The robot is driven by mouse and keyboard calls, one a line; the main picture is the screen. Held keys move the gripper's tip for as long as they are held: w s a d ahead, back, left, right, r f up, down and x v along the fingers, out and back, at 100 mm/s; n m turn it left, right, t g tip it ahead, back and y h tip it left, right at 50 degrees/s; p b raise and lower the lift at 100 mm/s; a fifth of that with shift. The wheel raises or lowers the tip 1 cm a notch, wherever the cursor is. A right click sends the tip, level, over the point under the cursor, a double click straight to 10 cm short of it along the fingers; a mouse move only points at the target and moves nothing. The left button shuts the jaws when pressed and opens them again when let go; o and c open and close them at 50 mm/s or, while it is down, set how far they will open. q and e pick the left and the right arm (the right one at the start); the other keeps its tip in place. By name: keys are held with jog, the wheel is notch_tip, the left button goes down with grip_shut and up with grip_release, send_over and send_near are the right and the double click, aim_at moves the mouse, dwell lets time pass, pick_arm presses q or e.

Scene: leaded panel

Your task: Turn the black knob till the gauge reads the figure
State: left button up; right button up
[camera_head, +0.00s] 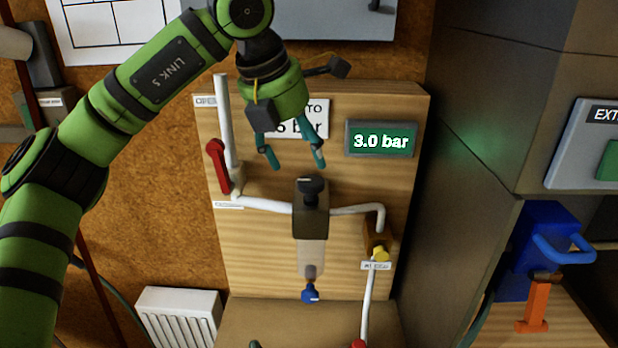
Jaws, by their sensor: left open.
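The black knob (311,188) sits on top of a dark regulator body (309,218) mounted on the wooden panel (260,270). The gauge display (381,140) at the panel's upper right reads "3.0 bar". My left gripper (296,166) is open and empty. In the picture its fingers point down, just above and slightly left of the knob, apart from it. My right gripper is not in view.
White pipes (262,204) run either side of the regulator. A red lever (217,165) is at left, a yellow valve (380,254) at right, a blue knob (311,293) below. A grey cabinet (470,150) stands close on the right.

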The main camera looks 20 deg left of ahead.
aim_at(311, 180)
pick_arm(q)
jog(key=p+x, duration=0.3)
jog(key=x, duration=0.2)
jog(key=shift+w+f, duration=0.15)
jog(key=shift+f, duration=0.15)
jog(key=shift+w+d+f, duration=0.15)
jog(key=shift+f, duration=0.35)
jog(key=c, duration=1.2)
